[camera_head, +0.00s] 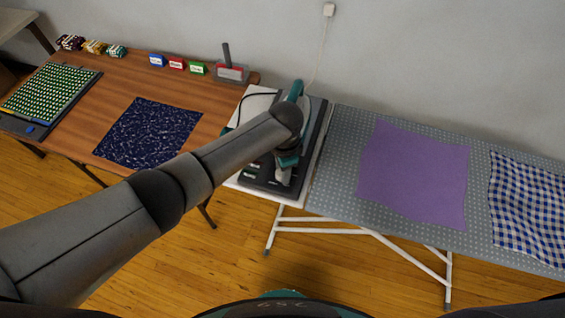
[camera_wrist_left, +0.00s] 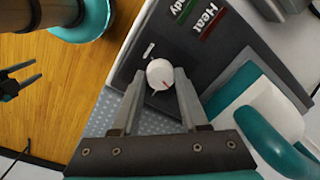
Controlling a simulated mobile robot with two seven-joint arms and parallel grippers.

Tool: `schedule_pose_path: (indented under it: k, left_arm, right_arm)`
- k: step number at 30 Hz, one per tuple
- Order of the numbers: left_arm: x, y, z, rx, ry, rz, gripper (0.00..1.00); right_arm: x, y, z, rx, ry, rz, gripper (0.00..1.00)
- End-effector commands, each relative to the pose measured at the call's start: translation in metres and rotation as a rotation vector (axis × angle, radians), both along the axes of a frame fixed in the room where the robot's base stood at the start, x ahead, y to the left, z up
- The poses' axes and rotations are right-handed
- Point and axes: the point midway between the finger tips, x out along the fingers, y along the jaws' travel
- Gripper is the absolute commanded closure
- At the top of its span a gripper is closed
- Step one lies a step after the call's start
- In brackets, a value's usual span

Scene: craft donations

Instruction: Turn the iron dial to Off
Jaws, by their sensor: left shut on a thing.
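The iron dial (camera_wrist_left: 160,73) is a white round knob with a small red mark, set in the dark panel (camera_wrist_left: 185,50) of the iron's base. My left gripper (camera_wrist_left: 159,84) is shut on the dial, one finger on each side. The red mark faces the lower right in the left wrist view. A white tick shows beside the dial; no Off label is readable. The teal and white iron (camera_wrist_left: 255,110) lies beside my gripper; its teal part shows past my arm in the head view (camera_head: 297,90). My right gripper (camera_wrist_left: 22,77) shows open and empty over the floor.
The ironing board (camera_head: 335,160) holds a purple cloth (camera_head: 415,172) and a blue checked cloth (camera_head: 530,210). The wooden table (camera_head: 120,80) holds a dark patterned cloth (camera_head: 148,132), a studded board (camera_head: 50,95), and small colored blocks. A cord runs to the wall socket (camera_head: 328,9).

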Motion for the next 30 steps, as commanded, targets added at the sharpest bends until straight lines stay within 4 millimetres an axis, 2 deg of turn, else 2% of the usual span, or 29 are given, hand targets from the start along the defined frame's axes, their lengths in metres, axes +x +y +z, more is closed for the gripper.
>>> schedule_pose_path:
  k: [3, 13, 30]
  left_arm:
    - [-0.001, 0.0, 0.001, 0.003, 0.004, 0.093, 1.0]
    - [0.0, 0.0, 0.0, 0.003, 0.002, 0.271, 1.0]
    - [0.0, 0.001, -0.001, 0.004, 0.002, 0.329, 1.0]
  right_arm:
    - [0.0, 0.0, 0.009, 0.0, 0.0, 0.0, 0.5]
    - [0.0, 0.0, 0.019, 0.0, 0.0, 0.0, 0.5]
    - [0.0, 0.0, 0.021, 0.0, 0.0, 0.0, 0.5]
